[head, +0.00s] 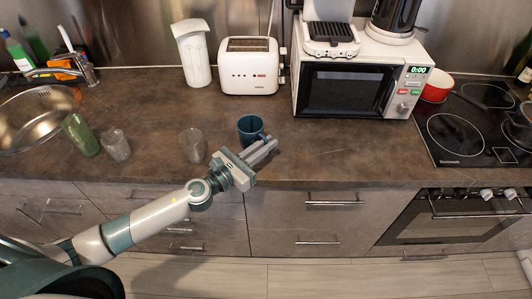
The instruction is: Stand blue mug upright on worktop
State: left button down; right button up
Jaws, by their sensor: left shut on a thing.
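The blue mug (249,127) is on or just above the brown worktop (330,152), in front of the toaster. It looks close to upright, with its opening facing up. My left gripper (263,148) reaches in from the front left and is shut on the mug's near right side. The gripper fingers cover the mug's lower part, so I cannot tell whether its base touches the worktop. My right gripper is not in view.
A clear glass (192,145) stands left of the mug. Another clear glass (116,145) and a green glass (80,135) are near the sink (40,118). The toaster (249,66) and microwave (345,88) stand behind. The worktop right of the mug is clear up to the hob (455,135).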

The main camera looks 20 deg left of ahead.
pick_arm(q)
jog(key=shift+f+b, duration=0.75)
jog(key=shift+f, duration=0.95)
jog(key=shift+f, duration=0.1)
jog(key=shift+f, duration=0.15)
jog(key=c, duration=1.9)
grip_release()
jog(key=shift+o, duration=0.2)
